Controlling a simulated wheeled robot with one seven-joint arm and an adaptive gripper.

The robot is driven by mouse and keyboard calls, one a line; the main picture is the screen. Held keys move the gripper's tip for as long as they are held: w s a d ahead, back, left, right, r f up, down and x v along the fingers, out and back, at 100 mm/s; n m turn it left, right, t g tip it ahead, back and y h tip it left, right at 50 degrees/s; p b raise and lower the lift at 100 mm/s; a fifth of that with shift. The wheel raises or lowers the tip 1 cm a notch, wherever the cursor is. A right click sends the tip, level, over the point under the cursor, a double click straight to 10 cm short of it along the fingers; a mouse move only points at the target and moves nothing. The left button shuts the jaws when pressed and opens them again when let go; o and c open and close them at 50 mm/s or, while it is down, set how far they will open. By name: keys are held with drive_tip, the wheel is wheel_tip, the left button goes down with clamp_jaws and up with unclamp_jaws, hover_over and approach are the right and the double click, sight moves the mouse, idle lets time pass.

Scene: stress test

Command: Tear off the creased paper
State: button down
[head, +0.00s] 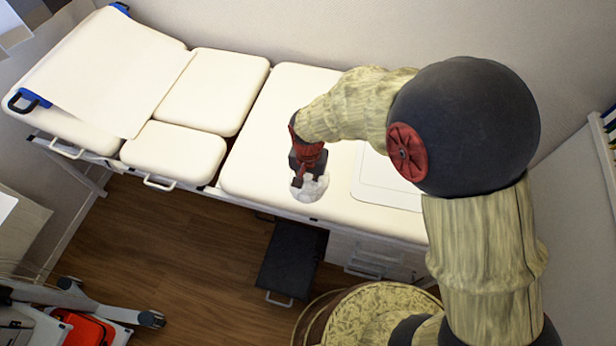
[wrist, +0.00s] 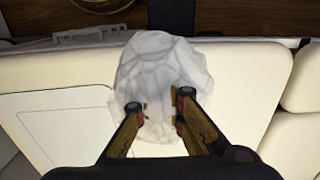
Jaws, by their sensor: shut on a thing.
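The creased paper is a crumpled white wad (head: 311,188) at the front edge of the exam table (head: 262,165). It also shows in the wrist view (wrist: 160,70), rumpled and spread beyond the fingers. My gripper (head: 303,177) points down at the table edge and is shut on the paper. In the wrist view my two fingers (wrist: 160,108) stand apart with the paper between and under them. A smooth white paper sheet (head: 110,70) lies flat over the table's left end, held by blue-and-black roll ends (head: 28,100). The head view hides part of the wad behind my gripper.
A flat white panel (head: 385,182) lies on the table right of my gripper. A black step (head: 291,258) stands on the wooden floor below the front edge. A stand with a red bag (head: 88,328) is at lower left. The wall runs behind the table.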

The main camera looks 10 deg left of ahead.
drive_tip(key=shift+s+r+p, duration=0.1)
drive_tip(key=shift+r+p, duration=2.2)
drive_tip(key=shift+r, duration=0.75)
